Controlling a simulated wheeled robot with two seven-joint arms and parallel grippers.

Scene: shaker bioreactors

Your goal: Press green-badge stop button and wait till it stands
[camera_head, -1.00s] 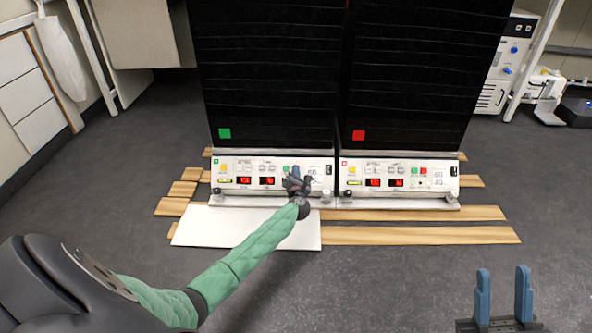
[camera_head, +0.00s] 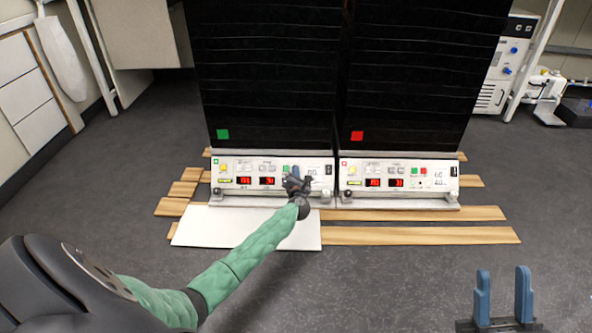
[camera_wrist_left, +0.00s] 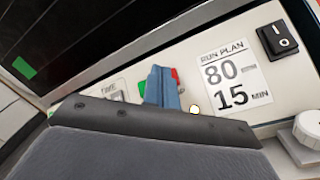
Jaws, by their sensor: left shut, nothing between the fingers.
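The green-badge shaker, a black box with a green square (camera_head: 222,134), stands at left on a white control panel (camera_head: 225,172). My left gripper (camera_head: 293,172) is at the right part of this panel, its blue fingers shut and empty. In the left wrist view the fingers (camera_wrist_left: 162,88) are in front of the button pair. The green button (camera_wrist_left: 143,87) shows to their left, and a sliver of the red button (camera_wrist_left: 175,75) shows to their right. Contact with the red button cannot be told. My right gripper (camera_head: 503,296) is open and empty, low at right.
A red-badge shaker (camera_head: 357,136) with a similar panel stands close on the right. A run plan label (camera_wrist_left: 232,82) reading 80 and 15 min and a black rocker switch (camera_wrist_left: 278,40) are beside the buttons. A white board (camera_head: 240,230) lies in front.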

